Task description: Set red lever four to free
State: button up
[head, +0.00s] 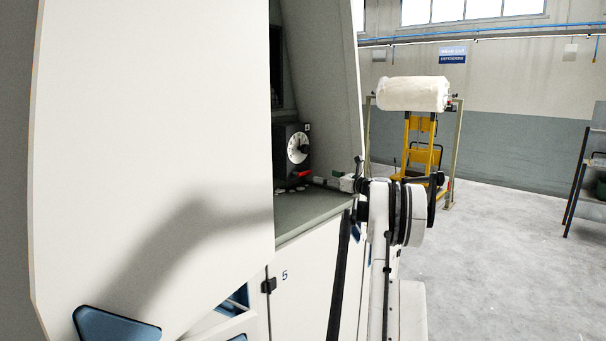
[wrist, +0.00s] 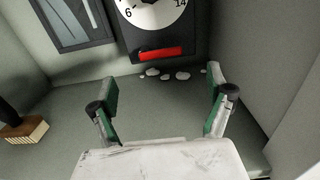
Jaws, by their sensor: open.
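The red lever (head: 304,174) sits low on the front of a black box (head: 287,165) inside the open bay of the white machine. In the wrist view the red lever (wrist: 160,53) lies roughly level, just under a white dial (wrist: 150,12). No number four can be read on it. My gripper (wrist: 161,80) is open, with its green-padded fingers spread on either side of the lever's line and nothing between them. The lever appears beyond the fingertips, apart from them. In the head view my gripper (head: 330,180) reaches into the bay from the right, small and partly hard to make out.
White fluff tufts (wrist: 165,75) lie on the grey bay floor below the box. A brush (wrist: 24,130) lies at the left. Bay walls close in on both sides. A white machine panel (head: 150,130) covers the left; open floor (head: 510,260) lies right.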

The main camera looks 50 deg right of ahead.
aim_at(305, 172)
jog(key=w, duration=0.4)
jog(key=w+p, duration=0.1)
jog(key=w, duration=0.3)
jog(key=w+d, duration=0.1)
jog(key=w, duration=0.2)
jog(key=shift+w+p, duration=0.4)
jog(key=c, duration=1.6)
jog(key=shift+w+a, duration=0.1)
jog(key=shift+a, duration=0.05)
jog(key=shift+c, duration=0.2)
